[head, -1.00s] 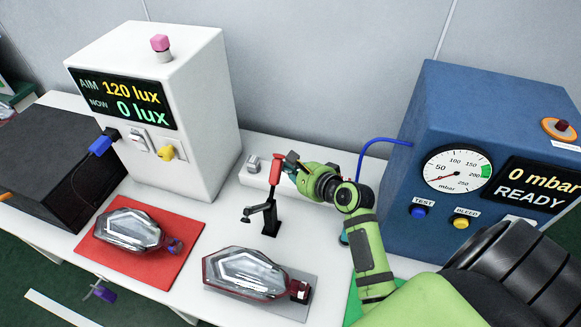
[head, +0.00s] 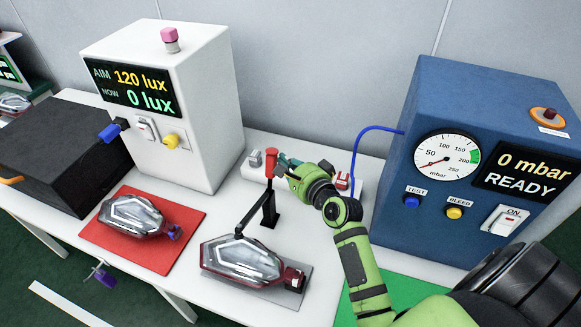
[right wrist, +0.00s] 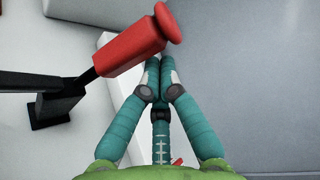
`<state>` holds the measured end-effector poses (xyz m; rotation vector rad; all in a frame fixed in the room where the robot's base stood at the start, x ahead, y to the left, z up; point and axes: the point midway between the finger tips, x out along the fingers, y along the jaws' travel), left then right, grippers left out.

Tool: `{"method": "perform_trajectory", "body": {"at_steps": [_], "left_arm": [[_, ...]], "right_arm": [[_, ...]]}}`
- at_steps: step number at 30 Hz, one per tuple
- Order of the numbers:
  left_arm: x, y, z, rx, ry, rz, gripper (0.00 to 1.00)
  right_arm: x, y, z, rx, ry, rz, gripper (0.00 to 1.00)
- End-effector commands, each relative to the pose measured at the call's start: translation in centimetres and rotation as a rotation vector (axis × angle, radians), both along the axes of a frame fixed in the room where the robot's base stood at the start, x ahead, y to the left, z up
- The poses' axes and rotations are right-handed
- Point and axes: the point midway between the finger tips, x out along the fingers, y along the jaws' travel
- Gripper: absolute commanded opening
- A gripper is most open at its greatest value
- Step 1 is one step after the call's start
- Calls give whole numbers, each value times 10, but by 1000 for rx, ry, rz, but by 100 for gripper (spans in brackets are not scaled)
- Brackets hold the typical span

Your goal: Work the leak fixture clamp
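The leak fixture clamp has a red handle (head: 271,162) standing upright on a black post (head: 269,212). Its black arm (head: 252,217) slants down left to the upper edge of a clear and dark-red tail lamp (head: 240,262) on a grey mat (head: 296,300). Whether its tip presses on the lamp is unclear. My right gripper (head: 283,166) is at the handle's right side. In the right wrist view, the right gripper's teal fingers (right wrist: 159,62) are together, with their tips against or just under the red handle (right wrist: 130,45), not visibly around it. My left gripper is out of view.
A second lamp (head: 134,216) lies on a red mat (head: 180,252). A white lux tester (head: 200,120) stands behind it and a black box (head: 55,150) at left. The blue leak tester (head: 430,100) at right reads 0 mbar, READY. A green mat (head: 405,290) lies below my right arm.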

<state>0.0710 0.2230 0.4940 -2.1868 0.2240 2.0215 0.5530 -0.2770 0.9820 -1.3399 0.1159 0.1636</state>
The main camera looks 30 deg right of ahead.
Motion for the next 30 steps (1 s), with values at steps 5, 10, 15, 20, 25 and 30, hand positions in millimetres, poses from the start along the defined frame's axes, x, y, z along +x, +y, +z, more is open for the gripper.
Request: {"method": "perform_trajectory", "body": {"at_steps": [5,10,15,20,25,30], "left_arm": [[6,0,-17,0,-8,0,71],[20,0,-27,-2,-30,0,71],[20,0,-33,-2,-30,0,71],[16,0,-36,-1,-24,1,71],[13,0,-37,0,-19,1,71],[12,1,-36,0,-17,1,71]], "right_arm": [[-7,8,0,-100,-85,2,0],[-12,14,4,-173,-148,1,0],[-15,17,7,-221,-189,0,0],[-16,19,8,-241,-207,1,0],[-16,20,9,-247,-212,1,0],[-16,20,10,-247,-211,1,0]]}}
